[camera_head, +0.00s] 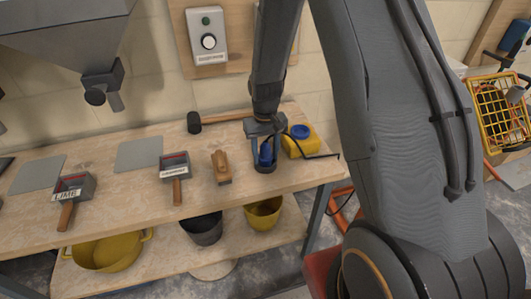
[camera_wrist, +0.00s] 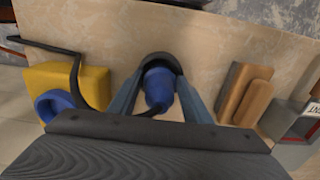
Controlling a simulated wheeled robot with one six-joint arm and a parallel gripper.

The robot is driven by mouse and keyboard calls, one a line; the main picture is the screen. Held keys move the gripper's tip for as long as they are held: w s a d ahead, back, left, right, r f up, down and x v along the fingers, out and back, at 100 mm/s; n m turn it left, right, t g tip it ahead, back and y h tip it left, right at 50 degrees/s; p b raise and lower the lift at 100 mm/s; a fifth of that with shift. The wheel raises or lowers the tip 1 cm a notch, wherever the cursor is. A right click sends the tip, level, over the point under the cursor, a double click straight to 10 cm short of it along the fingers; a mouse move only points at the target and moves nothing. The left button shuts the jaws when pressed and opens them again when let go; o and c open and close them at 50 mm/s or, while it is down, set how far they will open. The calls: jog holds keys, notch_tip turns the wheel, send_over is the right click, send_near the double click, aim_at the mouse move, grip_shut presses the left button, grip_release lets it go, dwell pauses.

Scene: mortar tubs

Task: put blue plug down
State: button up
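The blue plug (camera_head: 266,153) is between the fingers of my gripper (camera_head: 265,165), low over the right part of the workbench. In the wrist view the blue plug (camera_wrist: 159,90) sits between the two fingers (camera_wrist: 161,66), whose dark tips close around its far end. A black cable runs from the plug. I cannot tell whether the plug touches the bench top.
A yellow box with a blue round socket (camera_head: 301,140) stands right beside the gripper. A wooden float (camera_head: 221,168) lies to the left, then labelled scoops (camera_head: 174,173). A mallet (camera_head: 195,122) lies behind. Bare bench (camera_wrist: 215,45) shows around the plug.

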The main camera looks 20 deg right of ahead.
jog(key=o, duration=0.3)
notch_tip(320, 180, up, 12)
jog(key=b, duration=0.3)
jog(key=shift+w, duration=0.1)
jog(key=shift+s+r, duration=0.2)
jog(key=shift+r, duration=0.35)
jog(key=s+t, duration=0.1)
jog(key=s, duration=1.6)
jog(key=shift+r+t, duration=0.3)
jog(key=shift+r, duration=0.1)
